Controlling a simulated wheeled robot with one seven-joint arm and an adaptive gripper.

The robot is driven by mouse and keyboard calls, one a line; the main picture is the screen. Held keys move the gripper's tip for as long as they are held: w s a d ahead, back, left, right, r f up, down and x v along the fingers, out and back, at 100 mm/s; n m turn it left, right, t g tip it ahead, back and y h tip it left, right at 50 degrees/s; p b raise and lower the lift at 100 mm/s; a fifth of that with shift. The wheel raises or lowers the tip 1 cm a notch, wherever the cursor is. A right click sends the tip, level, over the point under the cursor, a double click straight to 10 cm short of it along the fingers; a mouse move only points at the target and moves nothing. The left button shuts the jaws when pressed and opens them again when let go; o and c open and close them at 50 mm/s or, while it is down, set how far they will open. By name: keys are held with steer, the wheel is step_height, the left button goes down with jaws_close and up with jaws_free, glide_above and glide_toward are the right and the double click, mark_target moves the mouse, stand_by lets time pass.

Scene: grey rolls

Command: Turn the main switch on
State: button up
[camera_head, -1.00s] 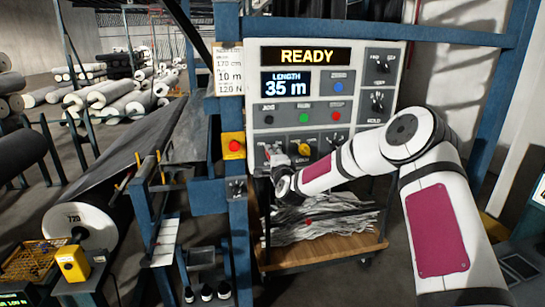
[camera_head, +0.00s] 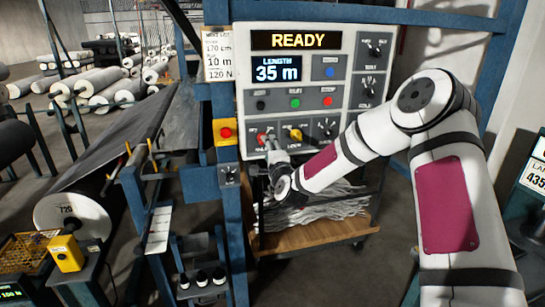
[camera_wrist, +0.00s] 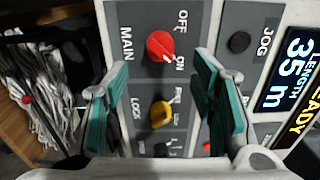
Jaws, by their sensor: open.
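The main switch is a red rotary knob (camera_wrist: 160,46) on a grey plate marked MAIN, with OFF and ON beside it. In the head view the red knob (camera_head: 263,138) shows at the panel's lower left, just above my gripper (camera_head: 274,152). In the wrist view my gripper (camera_wrist: 161,68) is open, its teal pads on either side of the knob's column in the picture. The knob lies between and beyond the fingertips, and I see no contact.
A yellow LOCK knob (camera_wrist: 160,113) sits beside the main switch. The control panel (camera_head: 350,50) reads READY and 35 m, with several buttons and dark knobs. A blue post (camera_head: 238,200) with a red-and-yellow button box (camera_head: 225,132) stands left. A wooden cart (camera_head: 315,236) is below.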

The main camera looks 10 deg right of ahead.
steer(key=shift+s, duration=2.35)
steer(key=shift+a, duration=0.1)
steer(key=s+a+r+n+g+y, duration=0.1)
steer(key=s+a+r+n+g, duration=0.15)
steer(key=s+n, duration=0.35)
steer(key=s+a+r+n+g+y, duration=0.1)
steer(key=s+a+r+n+g, duration=0.1)
steer(key=s+r+n+g, duration=0.25)
steer(key=s+d+r+n+g, duration=0.1)
steer(key=s+n, duration=0.1)
steer(key=s, duration=0.9)
steer(key=s+d+r+n+g+h, duration=0.1)
steer(key=s+d+n+g, duration=0.1)
steer(key=s, duration=1)
steer(key=s+d+r+n+g+h, duration=0.1)
steer(key=s+r+n+g, duration=0.1)
steer(key=s, duration=1)
steer(key=shift+d+n, duration=0.3)
steer(key=shift+n, duration=0.55)
